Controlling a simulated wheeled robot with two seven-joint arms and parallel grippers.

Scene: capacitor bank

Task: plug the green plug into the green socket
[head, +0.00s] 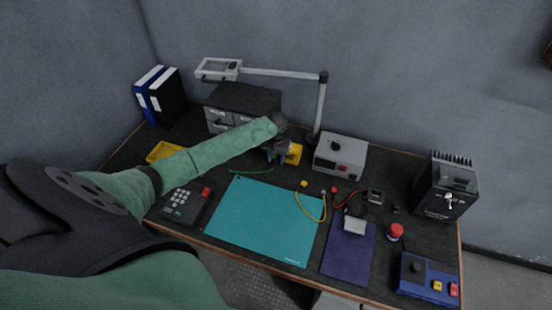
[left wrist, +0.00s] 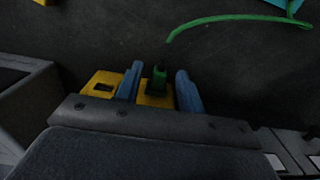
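The green plug (left wrist: 158,76) stands on a yellow block (left wrist: 156,97) in the left wrist view. My left gripper (left wrist: 160,70) has its two blue fingers on either side of the plug, with a gap visible on both sides, so it is open around it. I cannot tell how deep the plug sits, and no separate green socket can be made out. In the head view my left gripper (head: 275,151) is at the yellow block (head: 294,154), in front of the drawer unit; the plug is hidden there. My right gripper is not in view.
A green cable (head: 250,171) lies on the dark bench near the teal mat (head: 262,222). A grey box (head: 340,157) and the lamp post (head: 319,105) stand right of the gripper. The drawer unit (head: 243,98) is behind it. A keypad (head: 186,204) lies at the front left.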

